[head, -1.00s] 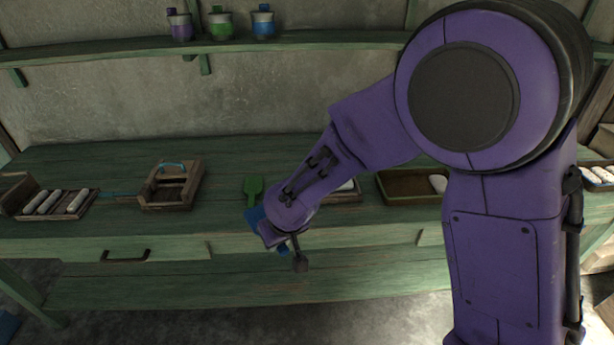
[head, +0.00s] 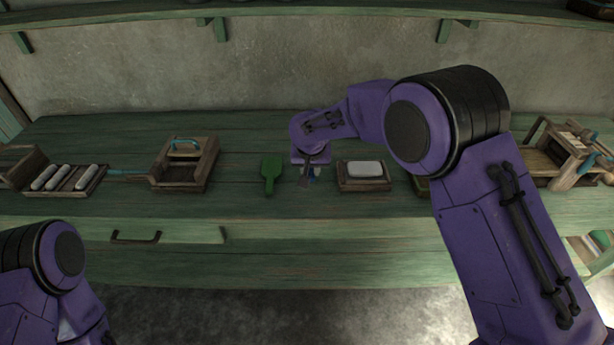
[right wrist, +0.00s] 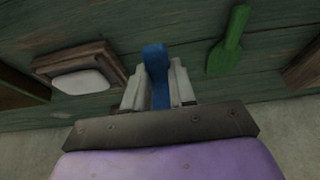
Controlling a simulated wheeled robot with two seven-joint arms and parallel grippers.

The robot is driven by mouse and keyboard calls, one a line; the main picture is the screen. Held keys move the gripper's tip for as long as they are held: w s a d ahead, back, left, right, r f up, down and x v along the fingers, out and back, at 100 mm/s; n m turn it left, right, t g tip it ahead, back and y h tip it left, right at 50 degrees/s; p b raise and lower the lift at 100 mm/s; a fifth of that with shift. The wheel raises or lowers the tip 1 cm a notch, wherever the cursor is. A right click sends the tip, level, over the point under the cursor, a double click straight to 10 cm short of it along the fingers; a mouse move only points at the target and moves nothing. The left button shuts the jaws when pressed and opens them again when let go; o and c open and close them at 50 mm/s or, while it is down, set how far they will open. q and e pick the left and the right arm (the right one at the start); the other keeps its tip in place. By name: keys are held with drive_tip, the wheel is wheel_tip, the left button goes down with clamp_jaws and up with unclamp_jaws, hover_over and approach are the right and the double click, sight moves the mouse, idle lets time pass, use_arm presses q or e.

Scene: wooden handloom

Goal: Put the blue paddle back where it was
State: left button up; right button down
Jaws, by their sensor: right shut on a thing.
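The blue paddle (right wrist: 156,72) is between the two fingers of my right gripper (right wrist: 157,88), which is shut on its handle, in the right wrist view. In the head view my right gripper (head: 311,172) is over the green bench, and only a small bit of blue (head: 315,172) shows beside it. The rest of the paddle is hidden by the gripper. A green paddle (head: 270,174) lies on the bench just left of the gripper. It also shows in the right wrist view (right wrist: 229,42). My left arm is at the lower left, its gripper out of view.
Right of the gripper is a wooden tray (head: 364,184) with a white block. To the left are a wooden box with a blue handle (head: 186,165) and a tray of white rolls (head: 62,181). A wooden loom-like frame (head: 560,157) stands far right.

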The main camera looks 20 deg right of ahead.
drive_tip(key=w+f, duration=0.4)
drive_tip(key=f, duration=0.1)
drive_tip(key=shift+f+p, duration=0.2)
drive_tip(key=shift+p, duration=0.15)
wheel_tip(320, 180, down, 2)
drive_tip(key=shift+f+p, duration=0.25)
drive_tip(key=shift+p, duration=0.4)
drive_tip(key=shift+f, duration=0.3)
drive_tip(key=c, duration=0.9)
unclamp_jaws()
drive_tip(key=shift+c, duration=0.2)
drive_tip(key=shift+r, duration=0.35)
drive_tip(key=b+v, duration=0.1)
drive_tip(key=v, duration=1)
drive_tip(key=shift+s+r, duration=0.25)
drive_tip(key=shift+s, duration=0.05)
